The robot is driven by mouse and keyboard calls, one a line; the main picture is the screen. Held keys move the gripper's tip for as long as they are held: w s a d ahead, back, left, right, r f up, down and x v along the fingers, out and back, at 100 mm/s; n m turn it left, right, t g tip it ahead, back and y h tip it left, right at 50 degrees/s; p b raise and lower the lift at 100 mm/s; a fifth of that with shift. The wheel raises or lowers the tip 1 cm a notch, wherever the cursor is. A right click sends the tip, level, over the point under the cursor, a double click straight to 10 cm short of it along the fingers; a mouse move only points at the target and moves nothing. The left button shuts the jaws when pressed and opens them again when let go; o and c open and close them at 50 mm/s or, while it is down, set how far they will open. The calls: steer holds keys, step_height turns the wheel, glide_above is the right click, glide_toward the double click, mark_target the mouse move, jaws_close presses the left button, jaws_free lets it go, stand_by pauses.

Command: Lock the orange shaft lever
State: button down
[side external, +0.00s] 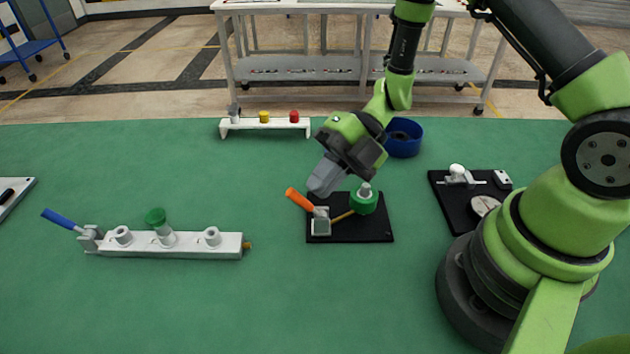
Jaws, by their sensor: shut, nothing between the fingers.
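The orange shaft lever (299,199) rises up and to the left from a small grey metal block (321,222) on a black base plate (365,231). A green ring-shaped part (363,203) with a grey pin stands on the same plate, and a thin yellowish shaft (343,215) runs between it and the block. My gripper (322,186) is shut and empty, pointing down and left just above the plate. It is close to the lever's right side; I cannot tell whether they touch. The gripper covers part of the plate's back edge.
A white fixture (190,244) with a blue lever and green knob lies at left. A black plate with a white clamp (458,174) is at right. A blue bowl (404,138) and a white rack (242,124) stand behind. The green surface in front is clear.

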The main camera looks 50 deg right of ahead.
mark_target(298, 194)
steer(key=shift+w+a+f, duration=0.35)
steer(key=shift+w+f, duration=0.2)
steer(key=shift+w+a+g+h, duration=0.2)
steer(key=shift+w+g+h, duration=0.1)
steer(key=shift+h, duration=0.2)
steer(key=shift+w+a+f+m+g+h, duration=0.3)
steer(key=shift+w+a+m+g+h, duration=0.1)
steer(key=shift+a+m+g+h, duration=0.15)
steer(key=shift+w+a+f, duration=0.7)
steer(key=shift+w+f, duration=0.05)
steer(key=shift+f, duration=0.1)
steer(key=shift+d, duration=0.1)
steer(key=shift+s+d+r, duration=0.15)
steer(key=shift+s+d, duration=0.35)
steer(key=shift+s, duration=0.05)
